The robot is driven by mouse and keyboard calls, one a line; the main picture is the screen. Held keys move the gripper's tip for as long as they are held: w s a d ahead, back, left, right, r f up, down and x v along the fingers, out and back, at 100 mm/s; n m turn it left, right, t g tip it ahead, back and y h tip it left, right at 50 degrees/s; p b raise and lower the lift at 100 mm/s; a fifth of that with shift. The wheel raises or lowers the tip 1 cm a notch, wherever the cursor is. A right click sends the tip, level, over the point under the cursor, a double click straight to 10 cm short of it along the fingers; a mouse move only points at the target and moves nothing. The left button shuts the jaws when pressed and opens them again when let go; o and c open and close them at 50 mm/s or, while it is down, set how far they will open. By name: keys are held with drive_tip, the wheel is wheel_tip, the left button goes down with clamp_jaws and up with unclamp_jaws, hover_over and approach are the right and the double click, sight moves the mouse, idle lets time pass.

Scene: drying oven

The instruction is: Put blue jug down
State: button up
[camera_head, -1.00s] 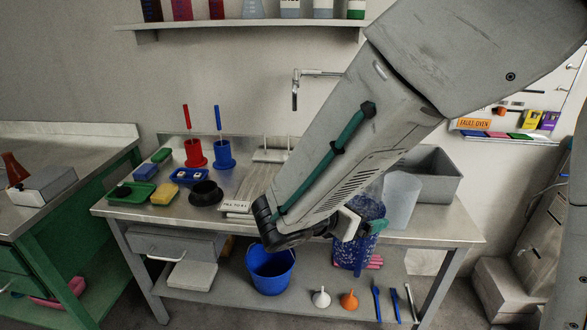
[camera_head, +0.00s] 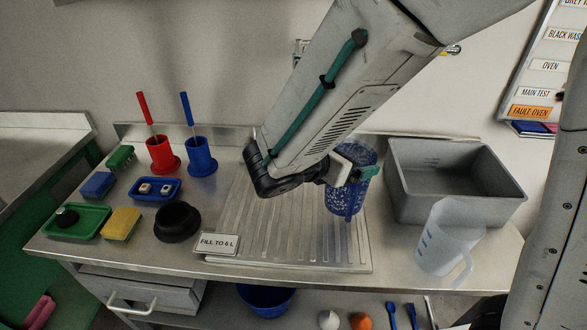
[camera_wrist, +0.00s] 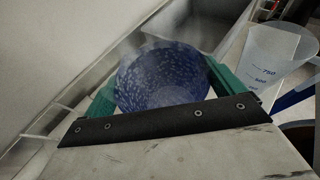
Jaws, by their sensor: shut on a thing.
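The blue jug (camera_head: 347,195) is a speckled, see-through blue vessel. My gripper (camera_head: 362,174) has green fingers and is shut on it, partly hidden behind my arm. In the head view the jug appears over the right part of the ribbed metal draining board (camera_head: 290,225), left of the grey basin. I cannot tell whether its base touches the board. In the wrist view the jug (camera_wrist: 163,75) sits between the two green fingers (camera_wrist: 165,90), and its open round rim faces the camera.
A grey basin (camera_head: 500,205) stands right of the jug, with a clear measuring jug (camera_head: 447,238) before it. A "FILL TO 8 L" sign (camera_head: 217,243) and black round item (camera_head: 177,222) stand left. A blue bucket (camera_head: 265,300) is below.

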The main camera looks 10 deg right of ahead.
drive_tip(key=w+a+f, duration=0.5)
drive_tip(key=w+a, duration=0.5)
drive_tip(key=w, duration=0.3)
drive_tip(key=shift+w, duration=0.25)
drive_tip(key=shift+f, duration=0.1)
drive_tip(key=o, duration=1.5)
